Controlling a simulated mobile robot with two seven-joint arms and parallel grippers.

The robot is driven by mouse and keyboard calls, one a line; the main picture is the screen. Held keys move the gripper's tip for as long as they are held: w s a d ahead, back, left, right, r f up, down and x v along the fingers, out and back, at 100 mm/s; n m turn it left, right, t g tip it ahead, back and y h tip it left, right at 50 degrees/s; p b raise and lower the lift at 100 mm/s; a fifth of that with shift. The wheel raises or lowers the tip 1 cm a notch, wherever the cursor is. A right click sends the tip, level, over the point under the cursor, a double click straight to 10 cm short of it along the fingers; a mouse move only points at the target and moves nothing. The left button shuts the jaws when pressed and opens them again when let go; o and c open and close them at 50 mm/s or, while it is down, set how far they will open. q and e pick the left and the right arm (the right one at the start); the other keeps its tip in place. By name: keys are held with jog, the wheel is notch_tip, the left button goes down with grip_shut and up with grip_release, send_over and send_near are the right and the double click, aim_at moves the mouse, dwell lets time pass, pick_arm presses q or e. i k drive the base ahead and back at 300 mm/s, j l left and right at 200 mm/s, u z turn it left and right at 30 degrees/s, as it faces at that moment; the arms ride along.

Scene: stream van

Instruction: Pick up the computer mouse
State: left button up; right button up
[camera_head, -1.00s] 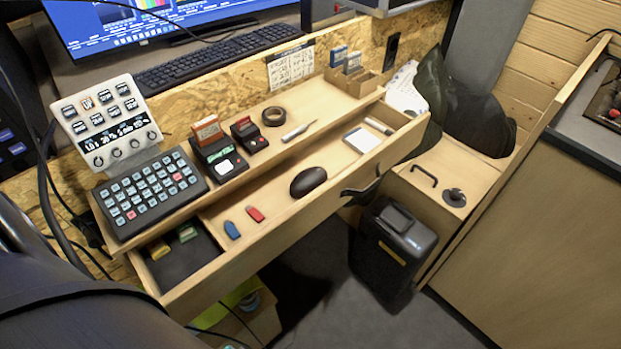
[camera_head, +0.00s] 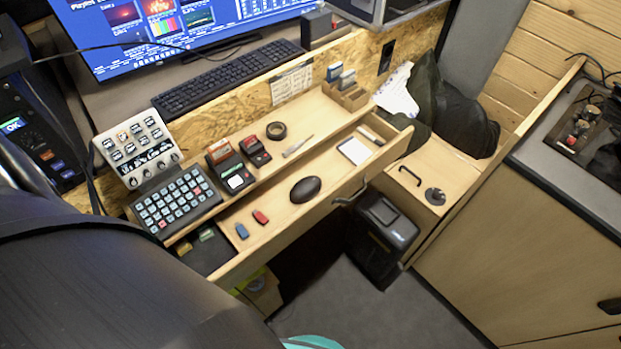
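The computer mouse (camera_head: 305,189) is a dark oval lying in the open wooden drawer (camera_head: 270,243), near the drawer's middle. A blue stick (camera_head: 242,231) and a red stick (camera_head: 261,217) lie to its left, and a white notepad (camera_head: 354,151) lies to its right. Nothing covers the mouse. Neither gripper shows in the head view. A large dark part of my own body fills the lower left.
A button keypad (camera_head: 177,203), card readers (camera_head: 233,176) and a tape roll (camera_head: 276,130) stand on the shelf behind the drawer. A black case (camera_head: 382,228) stands on the floor right of the drawer. Grey floor (camera_head: 345,305) is open in front.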

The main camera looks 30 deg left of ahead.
aim_at(305, 189)
jog(key=i+l+u, duration=0.1)
jog(key=i+l, duration=0.25)
jog(key=i, duration=0.15)
jog(key=i+l+u, duration=0.1)
jog(key=i+l, duration=0.25)
jog(key=i, duration=0.1)
